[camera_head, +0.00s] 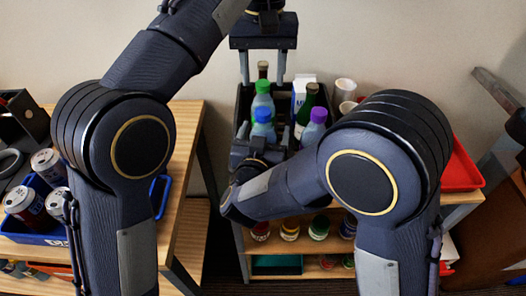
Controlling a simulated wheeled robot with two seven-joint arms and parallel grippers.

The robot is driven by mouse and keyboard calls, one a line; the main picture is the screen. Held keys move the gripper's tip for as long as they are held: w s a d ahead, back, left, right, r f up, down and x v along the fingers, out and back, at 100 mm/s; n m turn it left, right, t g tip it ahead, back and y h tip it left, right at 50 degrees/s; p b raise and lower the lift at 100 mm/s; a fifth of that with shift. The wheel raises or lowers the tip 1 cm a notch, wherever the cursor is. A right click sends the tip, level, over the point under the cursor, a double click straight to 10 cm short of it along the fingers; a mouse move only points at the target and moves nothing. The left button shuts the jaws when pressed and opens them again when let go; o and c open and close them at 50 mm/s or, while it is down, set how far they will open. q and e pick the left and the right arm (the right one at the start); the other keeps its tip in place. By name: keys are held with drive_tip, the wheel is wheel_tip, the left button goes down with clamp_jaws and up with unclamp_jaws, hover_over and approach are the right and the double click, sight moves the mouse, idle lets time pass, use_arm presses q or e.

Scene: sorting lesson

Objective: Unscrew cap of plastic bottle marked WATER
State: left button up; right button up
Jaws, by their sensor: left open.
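Several bottles stand upright in a black crate (243,103). Three are plastic-looking: a green-capped bottle (262,104), a blue-capped bottle (263,131) in front of it, and a purple-capped bottle (312,131) to the right. I cannot read the word WATER on any of them. My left gripper (263,72) points down from the top, open and empty, its fingers apart above the back of the crate near the green cap. My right gripper (258,150) is low in front of the blue-capped bottle and hides its lower part. Whether its jaws are shut or touch the bottle is unclear.
Dark glass bottles (307,100) and a white carton (298,84) share the crate. White cups (345,90) and a red tray (462,170) stand to the right. Jars (319,228) fill the shelf below. A blue bin (35,238) with cans is on the left table.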

sight(263, 111)
clamp_jaws()
use_arm(q)
drive_tip(key=m, duration=1.6)
drive_tip(key=shift+m, duration=0.4)
drive_tip(key=m, duration=0.9)
drive_tip(key=shift+m, duration=0.4)
drive_tip(key=m, duration=0.4)
drive_tip(key=shift+m, duration=0.3)
drive_tip(key=m, duration=0.4)
drive_tip(key=shift+f+m, duration=0.25)
drive_tip(key=shift+m, duration=0.15)
wheel_tip(263, 111, down, 8)
drive_tip(key=shift+r, duration=0.25)
